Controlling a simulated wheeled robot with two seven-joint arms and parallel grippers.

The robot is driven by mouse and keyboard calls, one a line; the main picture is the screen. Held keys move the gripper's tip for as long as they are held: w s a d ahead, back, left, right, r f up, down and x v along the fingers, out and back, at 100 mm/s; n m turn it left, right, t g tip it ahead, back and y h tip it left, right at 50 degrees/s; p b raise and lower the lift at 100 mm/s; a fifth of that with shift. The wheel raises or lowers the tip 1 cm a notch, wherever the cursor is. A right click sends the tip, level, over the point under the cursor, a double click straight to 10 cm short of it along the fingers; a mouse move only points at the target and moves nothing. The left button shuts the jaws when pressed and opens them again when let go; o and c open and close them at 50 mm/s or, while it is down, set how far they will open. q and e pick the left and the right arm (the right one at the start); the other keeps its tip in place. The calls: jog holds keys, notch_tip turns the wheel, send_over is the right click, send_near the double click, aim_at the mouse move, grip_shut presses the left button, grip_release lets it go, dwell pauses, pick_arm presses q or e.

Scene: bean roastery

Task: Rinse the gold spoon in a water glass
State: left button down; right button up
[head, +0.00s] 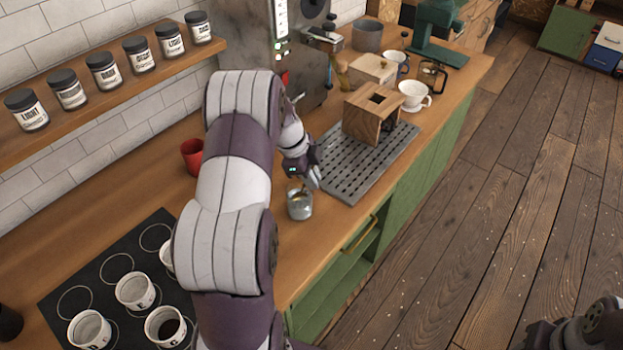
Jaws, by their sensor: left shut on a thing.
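A water glass (299,206) stands on the wooden counter, just left of the grey slotted drip tray. My left gripper (311,180) is directly above the glass, pointing down at its mouth, and is shut on what seems to be the gold spoon (303,190). Only a small golden-brown bit of the spoon shows at the glass's rim. Whether its bowl is in the water I cannot tell. A dark part of my right arm (602,322) shows at the lower right corner, over the floor; its fingers cannot be made out.
Several white cups (135,291) stand on a black mat (60,300) at lower left. A red cup (192,156) stands behind my left arm. A wooden box (372,116) sits on the drip tray (350,180). Labelled jars (104,71) line the wall shelf.

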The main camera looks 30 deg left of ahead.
pick_arm(q)
jog(key=shift+r+p, duration=1.45)
jog(key=shift+r, duration=1.9)
jog(key=shift+r+p, duration=0.95)
jog(key=shift+r, duration=1.05)
